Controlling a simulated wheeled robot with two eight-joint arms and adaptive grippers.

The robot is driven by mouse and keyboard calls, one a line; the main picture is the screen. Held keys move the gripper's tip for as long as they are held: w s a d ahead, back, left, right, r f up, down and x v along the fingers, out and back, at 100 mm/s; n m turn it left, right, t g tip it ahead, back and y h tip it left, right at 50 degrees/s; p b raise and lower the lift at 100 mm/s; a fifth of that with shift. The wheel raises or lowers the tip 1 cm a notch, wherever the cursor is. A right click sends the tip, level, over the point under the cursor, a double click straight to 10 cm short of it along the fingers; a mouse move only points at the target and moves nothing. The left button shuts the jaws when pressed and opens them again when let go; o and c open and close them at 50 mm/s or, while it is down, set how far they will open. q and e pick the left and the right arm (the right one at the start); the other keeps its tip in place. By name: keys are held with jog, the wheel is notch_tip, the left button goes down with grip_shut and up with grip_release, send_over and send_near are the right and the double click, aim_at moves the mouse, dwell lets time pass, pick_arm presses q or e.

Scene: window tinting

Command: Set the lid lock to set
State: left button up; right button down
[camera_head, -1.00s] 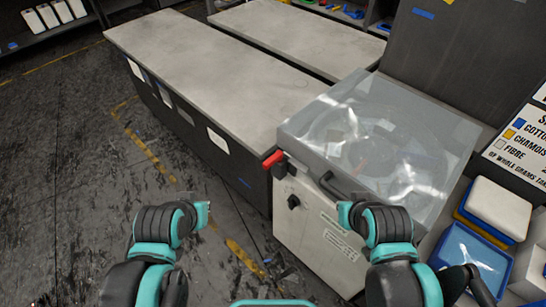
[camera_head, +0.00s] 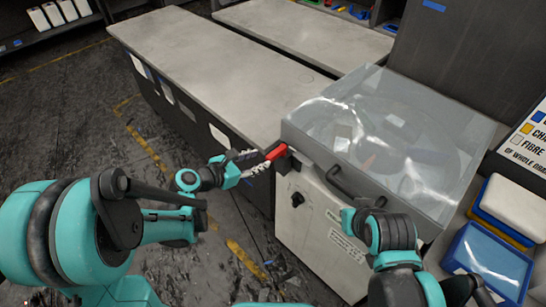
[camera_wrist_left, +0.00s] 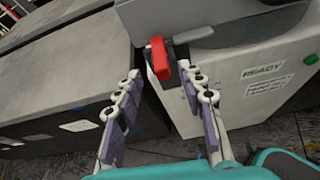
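The lid lock is a red lever (camera_head: 277,152) at the front left corner of the machine's clear lid (camera_head: 400,130). It also shows in the left wrist view (camera_wrist_left: 160,58), hanging down from a grey bar. My left gripper (camera_head: 262,161) is open, its fingers pointing at the lever. In the wrist view the red lever lies between the two fingertips; I cannot tell whether either finger touches it. The lid is down on the white machine body (camera_head: 315,225). My right gripper (camera_head: 350,215) hangs in front of the machine, its fingers barely visible.
A black knob (camera_head: 297,199) and a dark lid handle (camera_head: 341,182) are on the machine's front. A long grey-topped bench (camera_head: 210,75) stands left of it. Blue and yellow trays (camera_head: 490,255) are at the right. The floor at left is clear.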

aim_at(272, 154)
pick_arm(q)
jog(key=shift+n, duration=0.4)
jog(key=b+x, duration=0.2)
jog(key=x, duration=0.6)
jog(key=shift+w, duration=0.2)
grip_shut()
